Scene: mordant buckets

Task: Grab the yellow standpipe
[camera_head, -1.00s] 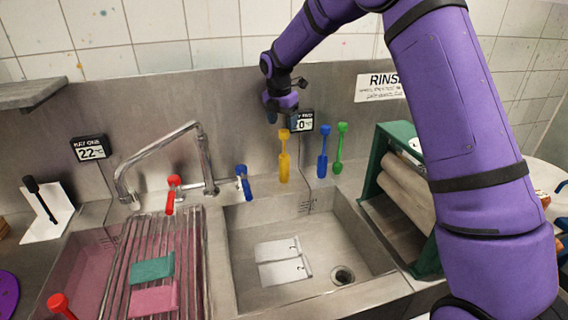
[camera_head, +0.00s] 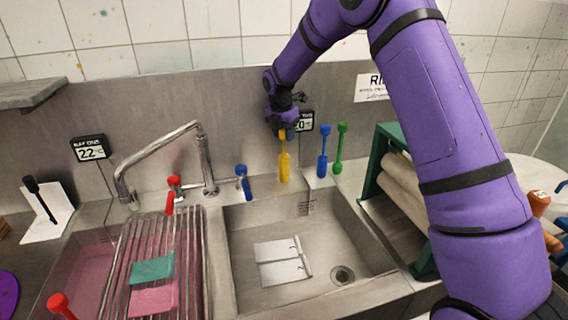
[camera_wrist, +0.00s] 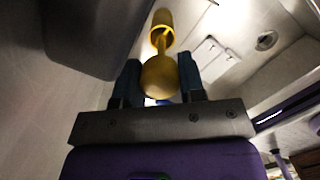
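The yellow standpipe (camera_head: 284,165) stands upright on the sink's back ledge, left of the blue and green standpipes. My gripper (camera_head: 283,127) is above it, with its fingers down at the standpipe's top. In the wrist view, the standpipe's round yellow top (camera_wrist: 160,76) lies between the two dark fingers of my gripper (camera_wrist: 158,84). A small gap seems to show on each side of the top, so the fingers look open around it. The standpipe's lower part (camera_wrist: 162,20) extends away beyond the fingers.
A blue standpipe (camera_head: 322,152) and a green standpipe (camera_head: 340,148) stand close on the right. A blue-handled tap (camera_head: 243,182) and the metal faucet (camera_head: 205,165) are on the left. The sink basin (camera_head: 340,245) lies in front, and a green rack (camera_head: 368,165) stands at the right.

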